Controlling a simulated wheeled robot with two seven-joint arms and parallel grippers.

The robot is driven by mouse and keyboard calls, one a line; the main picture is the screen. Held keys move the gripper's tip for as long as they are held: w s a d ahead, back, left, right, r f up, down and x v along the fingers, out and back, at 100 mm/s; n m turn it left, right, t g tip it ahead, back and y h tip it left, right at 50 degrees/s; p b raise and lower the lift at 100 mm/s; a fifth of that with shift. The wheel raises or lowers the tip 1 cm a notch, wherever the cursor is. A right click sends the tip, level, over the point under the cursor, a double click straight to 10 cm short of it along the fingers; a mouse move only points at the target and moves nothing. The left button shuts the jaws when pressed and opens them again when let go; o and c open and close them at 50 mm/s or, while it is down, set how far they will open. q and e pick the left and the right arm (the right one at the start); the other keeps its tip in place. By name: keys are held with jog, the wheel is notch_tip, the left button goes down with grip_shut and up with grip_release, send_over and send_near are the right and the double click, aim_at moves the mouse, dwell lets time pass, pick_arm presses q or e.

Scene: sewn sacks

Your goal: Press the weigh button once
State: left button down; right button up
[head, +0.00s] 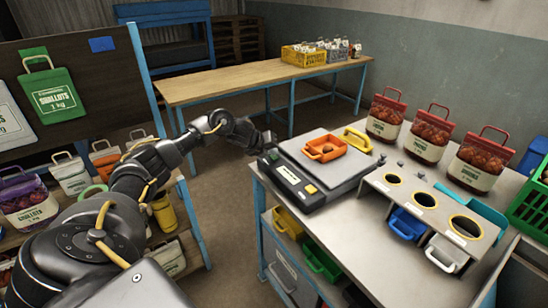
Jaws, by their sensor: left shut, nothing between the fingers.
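The scale (343,178) sits on the left part of the grey workbench, with a dark front panel and a pale label or display (287,172). A small yellow square button (311,189), which looks like the weigh button, is at the right end of that panel. An orange tray (325,149) rests on the weighing plate. My left gripper (268,144) is shut and empty, at the scale's far left corner, beyond the panel and apart from the yellow button. Its fingertips are small and dark, so contact with the scale cannot be told. My right gripper is not in view.
A yellow-handled item (357,139) lies at the plate's far edge. Red sacks (427,134) stand along the bench's back. A stand with round holes (425,200) is right of the scale. A green crate (530,204) is at far right. A wooden table (225,82) stands behind.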

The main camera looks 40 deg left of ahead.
aim_at(272, 158)
pick_arm(q)
jog(key=shift+f+b, duration=0.35)
jog(key=shift+f, duration=0.15)
dwell(0.3)
dwell(0.4)
jog(key=shift+r+p, duration=0.75)
jog(key=shift+r, duration=0.15)
notch_tip(272, 158, up, 5)
jog(key=p, duration=0.4)
jog(key=shift+r, duration=0.1)
dwell(0.6)
